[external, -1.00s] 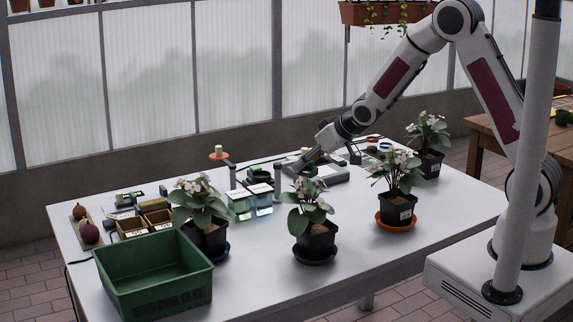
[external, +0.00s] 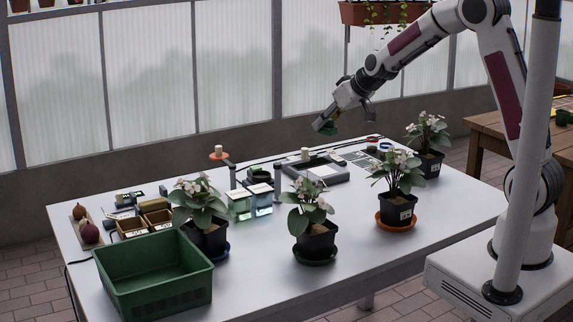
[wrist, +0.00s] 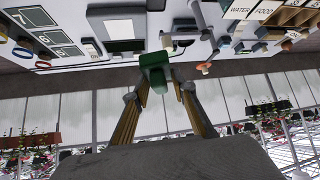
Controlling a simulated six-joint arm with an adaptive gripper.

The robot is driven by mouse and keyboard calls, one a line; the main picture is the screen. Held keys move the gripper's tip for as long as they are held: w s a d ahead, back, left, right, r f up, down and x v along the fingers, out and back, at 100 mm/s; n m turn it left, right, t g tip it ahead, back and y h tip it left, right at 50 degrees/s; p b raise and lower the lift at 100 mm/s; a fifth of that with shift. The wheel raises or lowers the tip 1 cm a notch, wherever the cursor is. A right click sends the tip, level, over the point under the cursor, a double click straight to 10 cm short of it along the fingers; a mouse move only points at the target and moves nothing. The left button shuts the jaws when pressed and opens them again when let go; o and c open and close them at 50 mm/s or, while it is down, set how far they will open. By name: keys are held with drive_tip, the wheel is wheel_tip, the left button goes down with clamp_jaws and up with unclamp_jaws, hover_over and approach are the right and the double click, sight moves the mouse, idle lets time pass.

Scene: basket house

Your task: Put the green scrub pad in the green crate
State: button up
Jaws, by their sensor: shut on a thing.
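The green scrub pad (external: 329,128) is held in my gripper (external: 325,122), in the air above the back of the white table. In the wrist view the green pad (wrist: 155,68) sits between the fingertips of my gripper (wrist: 158,85), which is shut on it. The green crate (external: 155,277) stands at the table's front left corner, well to the left of and nearer than my gripper. It looks empty, though its near wall hides part of its floor.
Potted plants (external: 313,242) stand across the table between my gripper and the crate's side. Small wooden boxes (external: 133,227) and onions (external: 89,233) lie behind the crate.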

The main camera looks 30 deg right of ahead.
drive_tip(key=w+a+f+n+g+y, duration=0.1)
drive_tip(key=a+n, duration=0.1)
drive_tip(key=a, duration=0.7)
drive_tip(key=w+a+f+n+y, duration=0.1)
drive_tip(key=a+n+y, duration=0.1)
drive_tip(key=a, duration=0.7)
drive_tip(key=n+g+y, duration=0.4)
drive_tip(key=n+g, duration=0.4)
drive_tip(key=n, duration=0.3)
hover_over(145, 280)
drive_tip(key=s+a, duration=0.1)
drive_tip(key=s, duration=0.5)
wheel_tip(145, 280, down, 8)
drive_tip(key=shift+a+r, duration=0.15)
drive_tip(key=shift+r, duration=0.1)
drive_tip(key=shift+f, duration=3.15)
drive_tip(key=shift+f, duration=1.85)
